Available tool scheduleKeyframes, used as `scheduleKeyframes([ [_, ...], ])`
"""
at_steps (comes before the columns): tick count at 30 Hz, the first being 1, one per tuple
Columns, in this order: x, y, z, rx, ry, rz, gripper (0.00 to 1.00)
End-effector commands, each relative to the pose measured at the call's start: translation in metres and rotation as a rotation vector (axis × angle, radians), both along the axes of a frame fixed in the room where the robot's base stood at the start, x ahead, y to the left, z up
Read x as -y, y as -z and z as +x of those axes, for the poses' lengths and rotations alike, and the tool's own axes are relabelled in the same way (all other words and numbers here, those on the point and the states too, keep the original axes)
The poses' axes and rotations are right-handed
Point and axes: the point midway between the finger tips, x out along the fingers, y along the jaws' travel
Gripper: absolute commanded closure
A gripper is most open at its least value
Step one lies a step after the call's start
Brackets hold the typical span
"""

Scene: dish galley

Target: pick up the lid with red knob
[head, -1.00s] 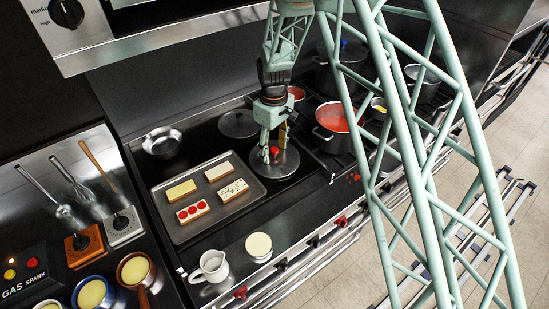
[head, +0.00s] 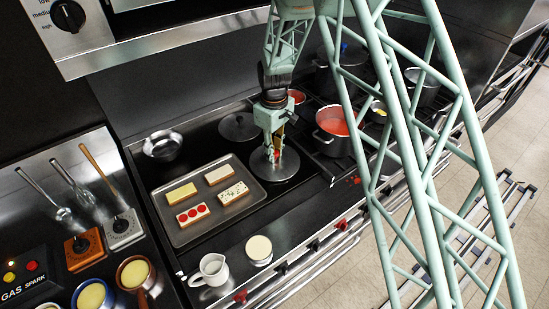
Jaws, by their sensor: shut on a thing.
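The lid with red knob (head: 286,168) is a flat grey disc on the dark cooktop, just right of the baking tray. My gripper (head: 274,157) is above its middle, pointing down, and is shut on the red knob (head: 276,155). The fingers hide part of the knob. The lid looks level; I cannot tell whether it is clear of the cooktop.
A tray (head: 176,233) with several topped slices lies close to the left. A pot of red sauce (head: 334,146) stands to the right. Another dark lid (head: 238,127) lies behind. A white jug (head: 211,270) and a pale-topped round container (head: 259,250) stand in front.

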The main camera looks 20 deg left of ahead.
Motion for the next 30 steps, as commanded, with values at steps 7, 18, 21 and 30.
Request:
scheduleKeyframes([
  [7, 0.0, -0.003, -0.001, -0.001, 0.0, -0.001, 0.96],
  [18, 0.0, -0.025, 0.0, 0.001, 0.0, 0.001, 0.96],
  [21, 0.0, -0.031, 0.0, 0.0, 0.0, 0.0, 0.96],
  [30, 0.013, -0.037, -0.018, 0.0, 0.0, -0.001, 0.96],
])
